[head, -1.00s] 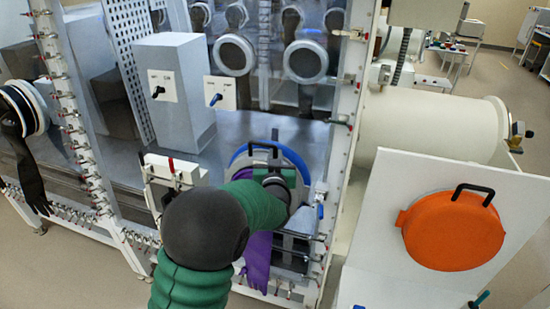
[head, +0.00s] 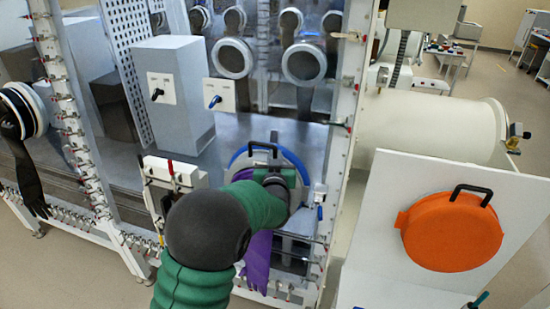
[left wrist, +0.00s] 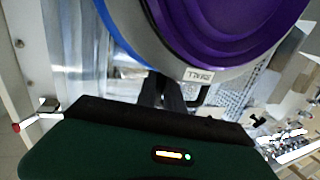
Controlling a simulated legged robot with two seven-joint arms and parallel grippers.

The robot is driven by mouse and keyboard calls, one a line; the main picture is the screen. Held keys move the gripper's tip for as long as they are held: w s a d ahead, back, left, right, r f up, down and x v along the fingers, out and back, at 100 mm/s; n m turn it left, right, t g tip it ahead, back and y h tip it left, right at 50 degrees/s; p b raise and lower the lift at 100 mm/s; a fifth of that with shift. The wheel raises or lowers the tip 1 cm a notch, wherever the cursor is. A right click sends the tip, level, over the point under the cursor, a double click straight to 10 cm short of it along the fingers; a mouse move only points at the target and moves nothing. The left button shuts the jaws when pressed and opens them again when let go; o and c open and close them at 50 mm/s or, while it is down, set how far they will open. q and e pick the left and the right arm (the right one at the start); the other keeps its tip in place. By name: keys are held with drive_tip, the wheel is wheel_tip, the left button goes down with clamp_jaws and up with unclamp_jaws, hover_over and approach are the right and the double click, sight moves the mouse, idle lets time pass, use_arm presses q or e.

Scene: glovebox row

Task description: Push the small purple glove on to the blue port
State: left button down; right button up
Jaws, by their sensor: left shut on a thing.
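The purple glove (head: 257,262) hangs below my left wrist in front of the glovebox, its upper part largely hidden by my green arm. In the left wrist view its purple cuff (left wrist: 225,25) fills the top, in a grey ring labelled SMALL. The blue port (head: 297,158) is right behind it; its blue rim (left wrist: 112,38) shows beside the grey ring. I cannot tell whether the ring is seated or apart. My left gripper (left wrist: 172,92) is shut on the edge of the glove's grey ring, beside the label. My right gripper is not in view.
An orange round cover (head: 452,231) with a black handle is on a white panel at the right. A white cylinder (head: 430,125) is behind it. A black glove (head: 28,175) hangs at the far left. A small white box (head: 165,175) stands left of the port.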

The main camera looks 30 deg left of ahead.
use_arm(q)
drive_tip(key=shift+w+r, duration=0.1)
drive_tip(key=shift+r, duration=0.05)
drive_tip(key=c, duration=1.8)
unclamp_jaws()
drive_tip(key=shift+c, duration=0.2)
drive_tip(key=o, duration=0.5)
drive_tip(key=shift+w, duration=0.15)
drive_tip(key=shift+f, duration=0.2)
